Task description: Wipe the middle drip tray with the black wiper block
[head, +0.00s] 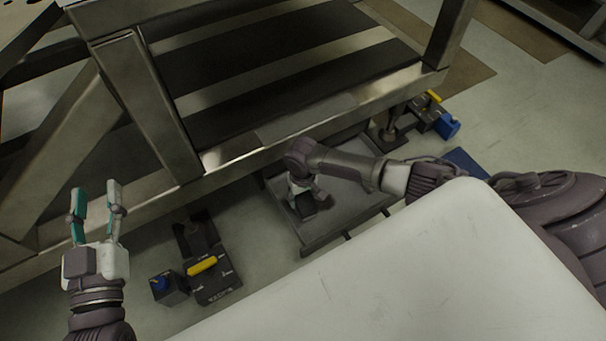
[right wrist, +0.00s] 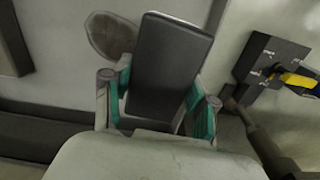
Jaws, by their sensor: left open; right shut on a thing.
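The middle drip tray (head: 350,206) is a grey, shallow tray with a raised rim on the floor beside the metal frame. My right gripper (head: 312,198) points down over the tray, shut on the black wiper block (right wrist: 170,57). The block sits between the teal finger pads in the right wrist view. Whether its underside touches the tray I cannot tell. A round brownish patch (right wrist: 110,36) shows on the tray surface beside the block. My right arm hides part of the tray. My left gripper (head: 96,210) is open and empty, at the left away from the tray.
A large metal frame (head: 300,118) with dark slats overhangs the tray's far side. A black box with a yellow handle (head: 203,266) and a small blue-knobbed box (head: 168,287) stand left of the tray. A similar unit with a blue part (head: 447,126) stands to the right.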

